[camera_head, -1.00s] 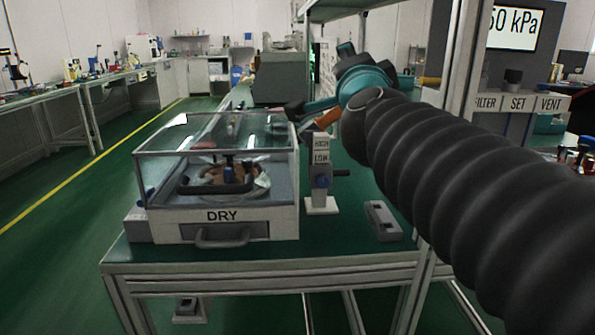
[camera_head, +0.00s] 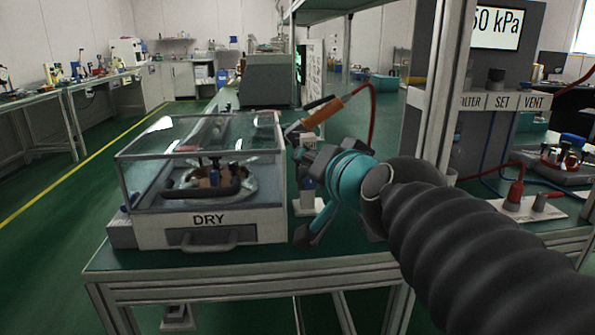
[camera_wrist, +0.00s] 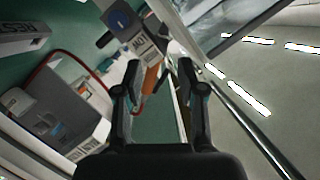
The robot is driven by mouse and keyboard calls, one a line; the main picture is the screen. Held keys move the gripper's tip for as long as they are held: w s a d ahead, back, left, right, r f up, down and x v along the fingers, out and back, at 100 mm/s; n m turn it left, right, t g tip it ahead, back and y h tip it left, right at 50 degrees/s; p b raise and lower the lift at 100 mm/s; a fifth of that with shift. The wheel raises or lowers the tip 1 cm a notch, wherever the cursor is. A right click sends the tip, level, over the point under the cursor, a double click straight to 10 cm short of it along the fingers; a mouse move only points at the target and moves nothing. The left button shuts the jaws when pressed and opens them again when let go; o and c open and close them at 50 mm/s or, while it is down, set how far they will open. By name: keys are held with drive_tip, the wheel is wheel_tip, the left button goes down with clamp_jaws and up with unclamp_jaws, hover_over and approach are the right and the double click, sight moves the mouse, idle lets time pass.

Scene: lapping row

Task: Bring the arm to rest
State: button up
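My gripper (camera_wrist: 160,68) shows in the wrist view with its two dark fingers apart and nothing gripped between them. In the head view my arm reaches in from the right, and its teal end hangs over the bench just right of the clear-lidded box marked DRY (camera_head: 209,219). An orange-handled tool (camera_head: 322,112) on a red hose is close behind my arm's end. In the wrist view its orange part (camera_wrist: 151,78) shows beyond the fingers, and I see no grip on it. The lever post is mostly hidden behind my arm.
The box's clear lid is down over a round part with a dark handle. A metal upright (camera_head: 440,95) stands close to my arm. A grey panel with SET and VENT labels (camera_head: 502,101) and a red plug (camera_head: 515,195) are at the right. Green floor is free at the left.

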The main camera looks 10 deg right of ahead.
drive_tip(key=shift+s+a+f+n, duration=0.15)
drive_tip(key=shift+s+f+n, duration=0.15)
drive_tip(key=shift+f, duration=0.3)
drive_tip(key=s+f+n+g, duration=0.1)
drive_tip(key=f, duration=0.3)
drive_tip(key=s+a+f+n+g, duration=0.1)
drive_tip(key=s+f+g, duration=0.1)
drive_tip(key=f, duration=0.2)
drive_tip(key=s+f+n+g, duration=0.1)
drive_tip(key=s+f+g, duration=0.1)
drive_tip(key=f, duration=0.2)
drive_tip(key=shift+s+a+n, duration=0.25)
drive_tip(key=shift+a+n, duration=0.05)
drive_tip(key=shift+a, duration=0.05)
drive_tip(key=s+d+f+n+g+h, duration=0.1)
drive_tip(key=s+f+g, duration=0.3)
drive_tip(key=s+f, duration=0.4)
wheel_tip(320, 180, down, 2)
drive_tip(key=shift+s+d+f+n+g, duration=0.1)
drive_tip(key=shift+s+d+n+g, duration=0.25)
drive_tip(key=shift+d+n, duration=0.35)
drive_tip(key=shift+o, duration=0.3)
drive_tip(key=shift+w+a, duration=0.1)
